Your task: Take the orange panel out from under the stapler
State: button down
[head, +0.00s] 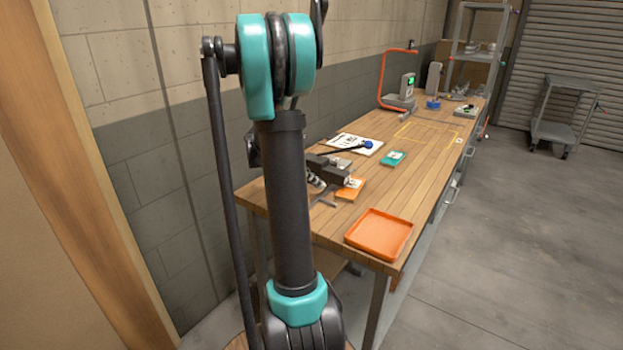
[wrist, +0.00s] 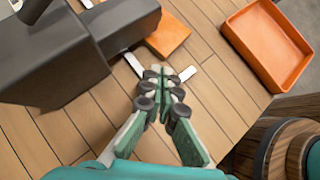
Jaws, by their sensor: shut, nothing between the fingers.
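The orange panel (head: 350,189) lies on the workbench, with a pale patch on top in the head view. In the wrist view the panel (wrist: 169,35) shows beside and partly behind a dark grey blocky body, which seems to be the stapler (wrist: 50,58). The stapler (head: 333,172) covers the panel's far-left part in the head view. My gripper (wrist: 160,72) is shut and empty, its fingertips just short of the panel in the wrist picture. Whether they touch anything is unclear. In the head view my arm hides much of the gripper.
An orange tray (head: 380,235) stands at the near bench corner; it also shows in the wrist view (wrist: 243,38). A teal panel (head: 393,158) and a white sheet (head: 355,144) with a blue-ended tool lie farther back. Pale strips (wrist: 187,73) lie near my fingertips. Wood between panel and tray is clear.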

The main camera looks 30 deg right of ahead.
aim_at(341, 194)
jog(key=shift+x, duration=2.25)
jog(key=shift+s, duration=0.1)
jog(key=shift+s+d, duration=0.3)
jog(key=shift+d, duration=0.4)
jog(key=shift+s+d, duration=0.35)
jog(key=shift+d, duration=0.35)
